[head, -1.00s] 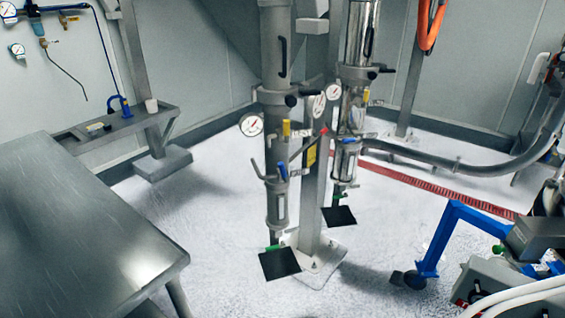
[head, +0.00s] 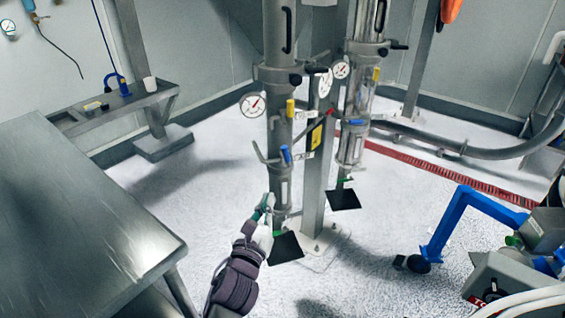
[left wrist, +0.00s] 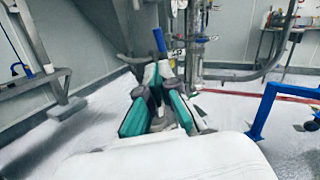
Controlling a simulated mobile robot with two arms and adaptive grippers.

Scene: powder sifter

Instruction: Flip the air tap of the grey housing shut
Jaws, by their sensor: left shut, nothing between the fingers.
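The grey housing (head: 277,112) is the upright opaque column left of centre in the head view. My left gripper (head: 268,198) is shut and empty, below the blue handle and in front of the housing's lower end. In the left wrist view the blue handle (left wrist: 159,40) shows just beyond the closed fingertips (left wrist: 160,70), apparently apart from them. My right gripper is not in view.
A second, shinier housing (head: 355,105) stands close to the right, with its own blue and yellow handles. Round gauges (head: 253,104) stick out beside the columns. A steel table (head: 80,220) fills the left. A blue wheeled frame (head: 445,220) stands at right.

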